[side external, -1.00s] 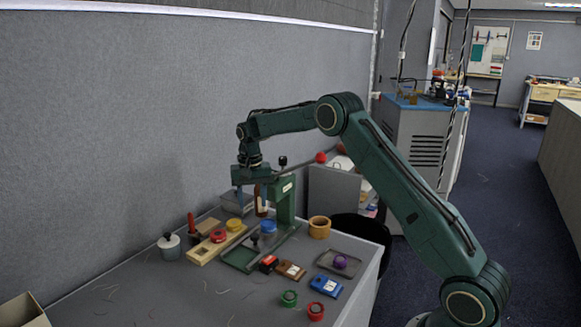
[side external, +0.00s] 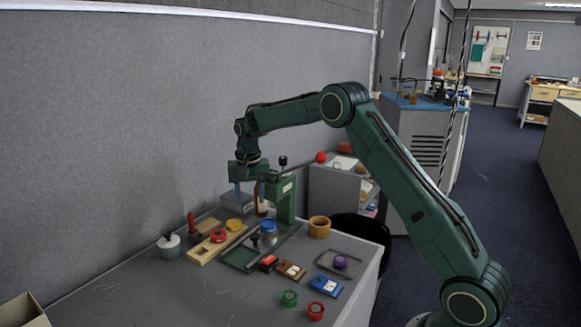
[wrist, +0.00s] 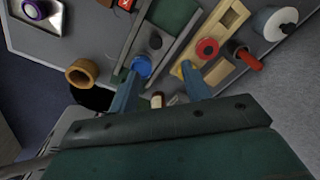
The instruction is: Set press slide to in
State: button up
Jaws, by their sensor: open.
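The green press (side external: 285,200) stands on the table, with a long lever ending in a red ball (side external: 321,158). Its base (side external: 236,259) has two rails with a slide between them, bearing a small black knob (side external: 255,240) and a blue disc (side external: 268,227). My gripper (side external: 250,204) is open and empty, above the table at the press column. Its spread fingers show in the wrist view (wrist: 158,78). The slide's far end is partly hidden.
A wooden holder (side external: 200,255) with red and yellow discs lies left of the press. A grey lidded pot (side external: 169,247) and red-handled tool (side external: 191,224) stand farther left. A tan ring (side external: 319,227), a tray (side external: 327,265) and blue box (side external: 326,286) are to the right. The front-left tabletop is mostly clear.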

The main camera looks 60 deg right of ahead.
aim_at(255, 235)
jog(key=shift+s+a+f+t+h, duration=0.15)
jog(key=shift+s+a+t+h, duration=0.55)
jog(key=shift+s, duration=0.3)
jog(key=shift+s+a+f+t+h, duration=0.15)
jog(key=shift+s+a+t+h, duration=0.55)
jog(key=shift+s, duration=0.3)
jog(key=x, duration=1.3)
jog(key=shift+f, duration=0.4)
